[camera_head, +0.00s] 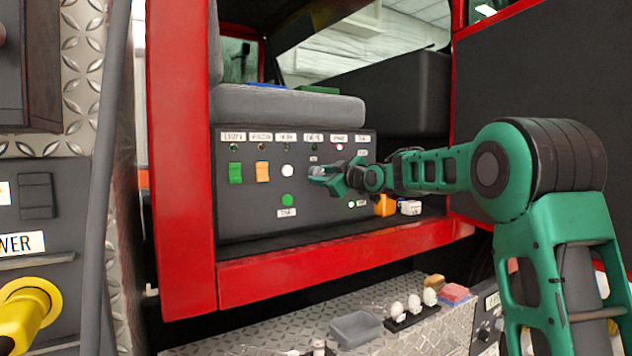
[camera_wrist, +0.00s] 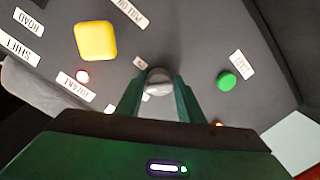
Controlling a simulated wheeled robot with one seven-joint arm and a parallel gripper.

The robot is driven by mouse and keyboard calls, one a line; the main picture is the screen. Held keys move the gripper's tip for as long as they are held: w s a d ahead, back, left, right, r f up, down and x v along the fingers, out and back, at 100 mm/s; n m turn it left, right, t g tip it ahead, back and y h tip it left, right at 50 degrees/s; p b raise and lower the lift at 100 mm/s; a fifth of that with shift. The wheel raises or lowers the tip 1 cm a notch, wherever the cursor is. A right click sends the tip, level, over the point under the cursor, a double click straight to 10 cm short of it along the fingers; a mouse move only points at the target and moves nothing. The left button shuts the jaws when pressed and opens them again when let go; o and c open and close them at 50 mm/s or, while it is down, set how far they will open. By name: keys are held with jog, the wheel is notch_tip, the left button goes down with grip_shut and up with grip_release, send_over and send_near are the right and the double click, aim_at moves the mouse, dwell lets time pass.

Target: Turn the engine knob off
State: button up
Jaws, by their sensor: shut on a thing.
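The engine knob (camera_head: 316,170) is a small grey knob on the dark control panel, below the label that seems to read ENGINE. My gripper (camera_head: 328,176) reaches it from the right and hides part of it. In the wrist view the rounded grey knob (camera_wrist: 157,79) sits between the two green fingers of my gripper (camera_wrist: 158,98), which are shut on it. The knob's pointer direction is too small to tell.
The panel (camera_head: 245,208) also carries a green switch (camera_head: 235,172), an orange switch (camera_head: 262,171), a white button (camera_head: 288,170) and a green button (camera_head: 287,200). A yellow button (camera_wrist: 95,41) is near the knob. A red frame (camera_head: 330,258) edges the panel bay.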

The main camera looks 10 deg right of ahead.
jog(key=n, duration=0.4)
jog(key=shift+r, duration=0.1)
jog(key=shift+a+n+h, duration=0.15)
jog(key=shift+n+h, duration=0.15)
jog(key=shift+n, duration=1.4)
jog(key=o, duration=1)
jog(key=shift+s+r, duration=0.1)
jog(key=v, duration=1)
jog(key=shift+s, duration=0.3)
